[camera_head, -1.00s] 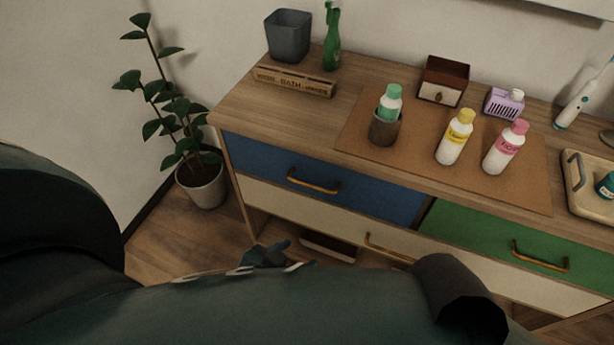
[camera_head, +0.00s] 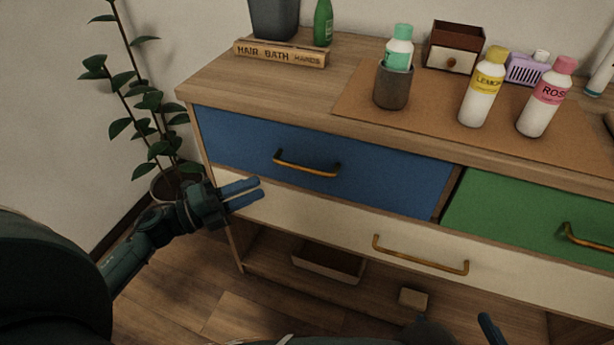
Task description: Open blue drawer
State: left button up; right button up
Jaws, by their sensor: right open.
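The blue drawer (camera_head: 375,180) is at the upper left of the cabinet front and looks shut, flush with the front. Its brass handle (camera_head: 306,165) is fully in view. My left gripper (camera_head: 262,188) is below and left of that handle, apart from it, in front of the cream drawer's left end. Its two fingers point right with a gap between them, and nothing shows in it. My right gripper (camera_head: 488,328) shows only in part at the bottom edge, below the cream drawer. It is open, and most of it is cut off.
A green drawer (camera_head: 530,212) is on the right and a cream drawer (camera_head: 340,225) below. Bottles, a cup (camera_head: 393,86) and a small wooden box (camera_head: 453,47) stand on the cabinet top. A plant (camera_head: 145,105) stands left. A tray (camera_head: 328,262) is on the low shelf.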

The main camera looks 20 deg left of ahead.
aim_at(305, 167)
pick_arm(q)
jog(key=x, duration=1.2)
jog(key=shift+w+d+r, duration=0.15)
jog(key=shift+w, duration=0.05)
grip_shut()
